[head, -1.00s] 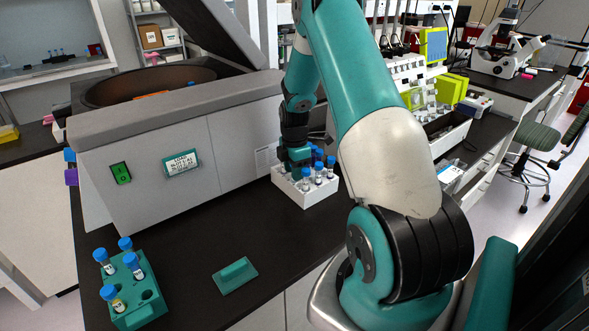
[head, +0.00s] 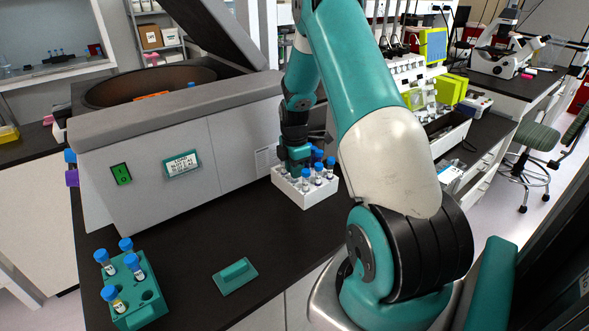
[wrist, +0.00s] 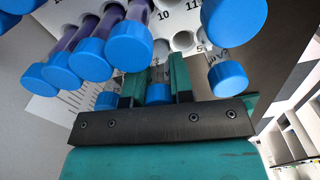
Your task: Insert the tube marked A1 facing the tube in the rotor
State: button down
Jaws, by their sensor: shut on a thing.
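A white tube rack (head: 310,197) stands on the dark bench in front of the centrifuge, with several blue-capped tubes (head: 318,167) upright in it. My gripper (head: 296,167) is over the left side of this rack, pointing down. In the wrist view, my gripper (wrist: 157,85) is shut on a blue-capped tube (wrist: 158,94) between its two teal fingers. The label of the held tube is hidden, so I cannot tell if it is A1. The centrifuge (head: 200,150) is open at the left; its rotor is mostly hidden, with an orange part (head: 150,96) and a blue cap (head: 190,84) showing.
Neighbouring capped tubes (wrist: 128,46) crowd my fingers. A teal rack (head: 140,303) with several blue-capped tubes stands front left, and a small teal block (head: 236,276) lies on the bench. The raised centrifuge lid (head: 215,30) slants above the bowl.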

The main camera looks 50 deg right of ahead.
jog(key=shift+r, duration=0.5)
jog(key=shift+r+p, duration=2.2)
jog(key=shift+r, duration=0.55)
